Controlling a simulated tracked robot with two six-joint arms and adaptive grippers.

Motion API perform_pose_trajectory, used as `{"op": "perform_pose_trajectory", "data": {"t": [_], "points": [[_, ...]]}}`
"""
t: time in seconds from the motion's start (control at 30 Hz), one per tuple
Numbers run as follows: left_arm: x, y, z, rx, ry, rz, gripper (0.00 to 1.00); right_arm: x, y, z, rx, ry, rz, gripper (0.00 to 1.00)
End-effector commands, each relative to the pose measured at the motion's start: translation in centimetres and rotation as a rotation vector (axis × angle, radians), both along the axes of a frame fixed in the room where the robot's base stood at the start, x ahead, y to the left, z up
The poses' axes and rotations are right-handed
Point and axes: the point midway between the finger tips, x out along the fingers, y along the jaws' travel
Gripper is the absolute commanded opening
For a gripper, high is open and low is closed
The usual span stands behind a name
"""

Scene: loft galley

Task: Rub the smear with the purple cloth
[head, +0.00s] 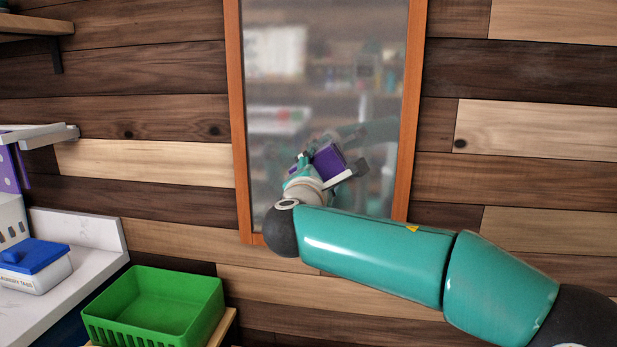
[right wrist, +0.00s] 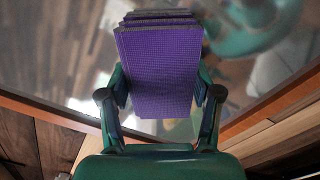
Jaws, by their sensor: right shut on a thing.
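The purple cloth (head: 328,159) is a folded, thick pad in front of the mirror (head: 325,65) in the head view. My right gripper (head: 338,174) is shut on it, one finger on each side. In the right wrist view the cloth (right wrist: 160,68) stands out beyond the fingers of the right gripper (right wrist: 161,97), towards the glass. I cannot tell whether it touches the glass. I cannot make out the smear for certain among the blurred reflections; the cloth and arm hide part of the mirror. My left gripper is not in view.
The mirror has an orange wooden frame (head: 413,110) on a plank wall. A green basket (head: 160,300) stands at the lower left. Beside it, a white counter (head: 85,270) holds a blue-lidded tub (head: 35,265). A shelf (head: 35,27) juts out at the upper left.

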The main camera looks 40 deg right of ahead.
Motion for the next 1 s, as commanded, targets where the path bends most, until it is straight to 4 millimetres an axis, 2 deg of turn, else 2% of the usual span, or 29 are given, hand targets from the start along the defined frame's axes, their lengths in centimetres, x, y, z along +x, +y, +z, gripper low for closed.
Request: {"op": "perform_pose_trajectory", "data": {"t": [0.53, 0.87, 1.0], "points": [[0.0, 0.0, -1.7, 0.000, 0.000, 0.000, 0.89, -2.8, -2.3, -0.1, 0.001, 0.001, -0.001, 0.29], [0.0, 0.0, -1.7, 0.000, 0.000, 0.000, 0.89, -2.8, -2.2, 0.0, 0.000, 0.000, 0.001, 0.29], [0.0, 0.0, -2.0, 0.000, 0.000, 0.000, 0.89, -3.3, -1.5, 0.0, 0.000, -0.001, 0.004, 0.29]]}}
